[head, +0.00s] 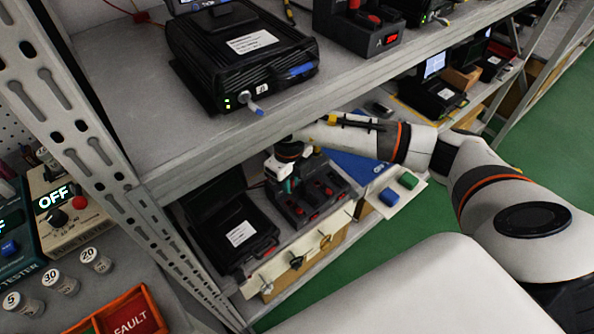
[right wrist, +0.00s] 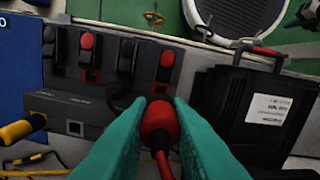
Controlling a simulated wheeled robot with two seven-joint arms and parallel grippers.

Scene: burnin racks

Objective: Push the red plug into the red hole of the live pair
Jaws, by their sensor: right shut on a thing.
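My right gripper (right wrist: 158,110) has teal fingers shut on the red plug (right wrist: 158,124), whose red cable runs down between the fingers. It also shows in the head view (head: 288,182), low over the dark socket unit (head: 322,186) on the lower shelf. Another red-framed hole (right wrist: 90,76) is further left. I cannot tell which pair is live, or whether the plug touches the unit. My left gripper is out of view.
A black case (head: 232,226) stands left of the unit, close to my right gripper. A blue panel (head: 358,166) is on its right. The upper shelf (head: 150,130) hangs above the arm. A yellow-ended connector (right wrist: 22,129) lies nearby.

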